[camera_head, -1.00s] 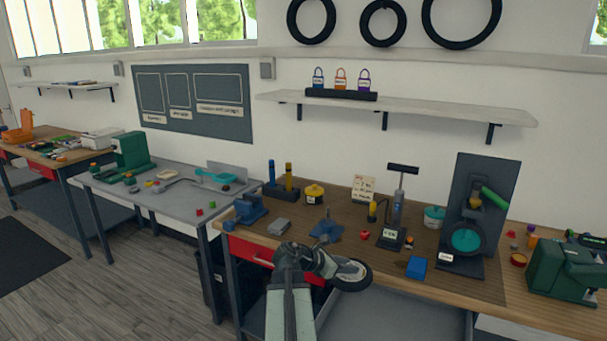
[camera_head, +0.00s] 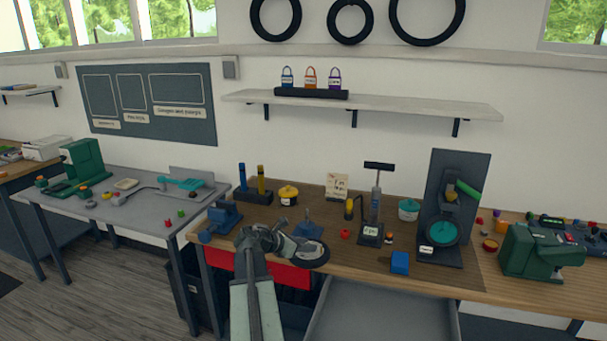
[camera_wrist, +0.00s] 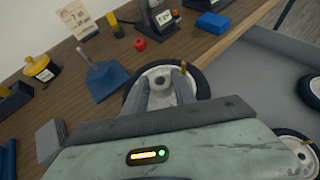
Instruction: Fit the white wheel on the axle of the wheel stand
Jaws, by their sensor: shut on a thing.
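My gripper (camera_wrist: 162,92) is shut on the white wheel (camera_wrist: 158,72), which has a pale hub and a dark tyre; the fingers cover part of it. In the head view my gripper (camera_head: 293,246) holds the wheel (camera_head: 314,253) at the bench's front edge, tilted towards the camera. A blue stand with an upright post (camera_head: 308,229) is just behind the wheel; it looks like the wheel stand. In the wrist view this blue stand (camera_wrist: 105,80) is left of the wheel, with a small gap between them.
A red knob (camera_head: 345,234), a pump (camera_head: 372,232) and a blue block (camera_head: 400,262) stand right of the stand. A blue vise (camera_head: 221,217) and a yellow pot (camera_head: 288,195) are left and behind. More wheels (camera_wrist: 312,90) lie low at right in the wrist view.

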